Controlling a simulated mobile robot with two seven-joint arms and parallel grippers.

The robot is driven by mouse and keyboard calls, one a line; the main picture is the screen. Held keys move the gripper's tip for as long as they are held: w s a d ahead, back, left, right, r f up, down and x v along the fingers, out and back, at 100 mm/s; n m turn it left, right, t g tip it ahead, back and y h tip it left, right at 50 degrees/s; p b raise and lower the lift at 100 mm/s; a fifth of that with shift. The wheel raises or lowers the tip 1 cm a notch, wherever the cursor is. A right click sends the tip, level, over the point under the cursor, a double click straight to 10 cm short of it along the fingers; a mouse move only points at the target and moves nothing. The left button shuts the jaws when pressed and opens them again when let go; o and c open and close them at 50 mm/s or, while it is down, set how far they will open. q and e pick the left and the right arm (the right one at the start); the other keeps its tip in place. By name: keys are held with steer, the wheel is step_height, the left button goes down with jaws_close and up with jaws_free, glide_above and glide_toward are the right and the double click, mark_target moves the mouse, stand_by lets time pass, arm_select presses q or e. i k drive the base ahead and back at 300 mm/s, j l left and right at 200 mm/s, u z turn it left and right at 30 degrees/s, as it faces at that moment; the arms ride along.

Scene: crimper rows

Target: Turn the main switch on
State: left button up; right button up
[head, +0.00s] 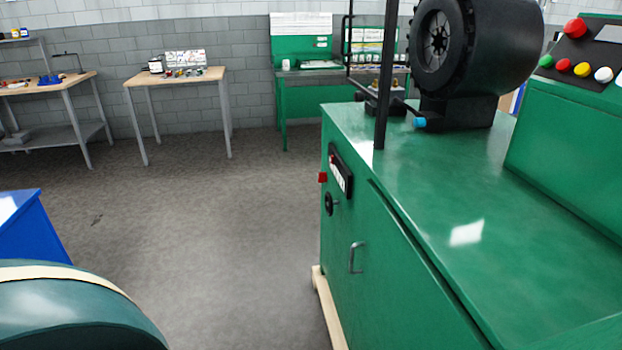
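A green crimper machine (430,210) stands on the right. On its left side face are a small red block (322,177), a black panel with a white label (341,173) and a black round knob (328,203). I cannot tell which of these is the main switch, nor its position. A row of coloured buttons (563,65) sits on the sloped console at the upper right, with a larger red button (575,28) above it. Neither of my grippers is in view.
A black crimping head (470,50) and a black upright post (385,80) stand on the machine top. A silver door handle (355,258) projects from the side. Wooden tables (178,77) and a green bench (300,100) line the back wall. Grey floor (220,230) left of the machine is clear.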

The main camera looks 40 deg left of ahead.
mark_target(321, 176)
steer(key=j+z, duration=0.2)
steer(key=j, duration=0.85)
steer(key=i+j+z, duration=0.1)
steer(key=j, duration=0.3)
steer(key=i+j, duration=0.15)
steer(key=j, duration=0.3)
steer(key=i+j+z, duration=0.15)
steer(key=j, duration=0.25)
steer(key=j+z, duration=0.1)
steer(key=j, duration=0.3)
steer(key=i+j, duration=0.15)
steer(key=j, duration=0.3)
steer(key=j+z, duration=0.2)
steer(key=j, duration=0.85)
steer(key=i+j, duration=0.15)
steer(key=i, duration=0.25)
steer(key=z, duration=0.05)
